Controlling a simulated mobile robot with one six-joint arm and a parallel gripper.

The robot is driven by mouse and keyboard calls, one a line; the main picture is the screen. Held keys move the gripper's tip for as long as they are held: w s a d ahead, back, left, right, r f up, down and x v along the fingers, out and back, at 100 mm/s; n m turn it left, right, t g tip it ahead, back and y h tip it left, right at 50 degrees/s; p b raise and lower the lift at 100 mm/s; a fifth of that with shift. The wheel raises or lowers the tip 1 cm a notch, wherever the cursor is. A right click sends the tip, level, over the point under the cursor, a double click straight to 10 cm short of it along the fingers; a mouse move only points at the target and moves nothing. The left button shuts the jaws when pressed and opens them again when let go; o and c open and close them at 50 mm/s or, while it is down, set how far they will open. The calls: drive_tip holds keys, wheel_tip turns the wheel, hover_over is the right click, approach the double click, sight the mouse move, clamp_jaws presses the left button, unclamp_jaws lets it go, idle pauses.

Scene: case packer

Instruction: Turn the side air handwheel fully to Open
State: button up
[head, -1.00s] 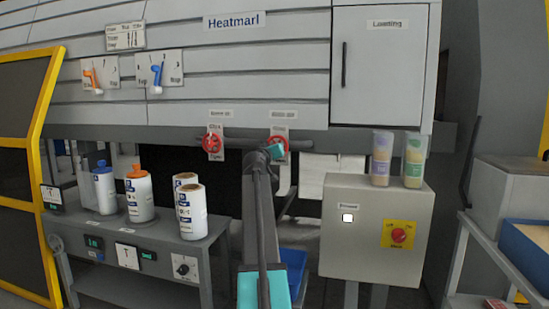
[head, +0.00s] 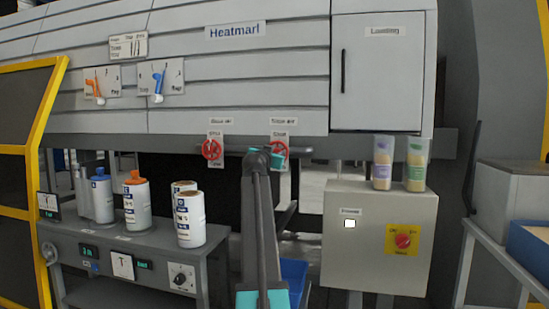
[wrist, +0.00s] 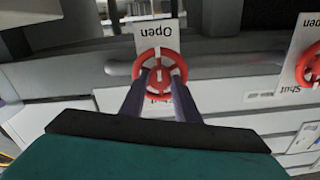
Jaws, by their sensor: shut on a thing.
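The side air handwheel (head: 279,149) is the right one of two red wheels on the machine's front, under a small label, partly hidden by my arm in the head view. In the wrist view the red wheel (wrist: 138,62) is straight ahead. Its plate reads Open (wrist: 160,31) and Shut, upside down there. My gripper (wrist: 160,84) has a finger on each side of the wheel's lower middle and is shut on it. A pale strip shows on the wheel's upper part in that view. How far the wheel is turned is hard to tell.
The other red handwheel (head: 211,149) is close at left; it also shows in the wrist view (wrist: 311,66). A table with several bottles (head: 136,203) stands at left. A grey control box (head: 376,240) with two tumblers on top stands at right.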

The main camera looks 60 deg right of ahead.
idle(0.3)
drive_tip(key=o, duration=1.1)
drive_tip(key=shift+c, duration=0.2)
drive_tip(key=shift+a, duration=0.1)
drive_tip(key=p+v, duration=0.3)
drive_tip(key=v, duration=1)
drive_tip(key=shift+a+p, duration=0.25)
drive_tip(key=shift+p, duration=0.15)
drive_tip(key=shift+s, duration=0.15)
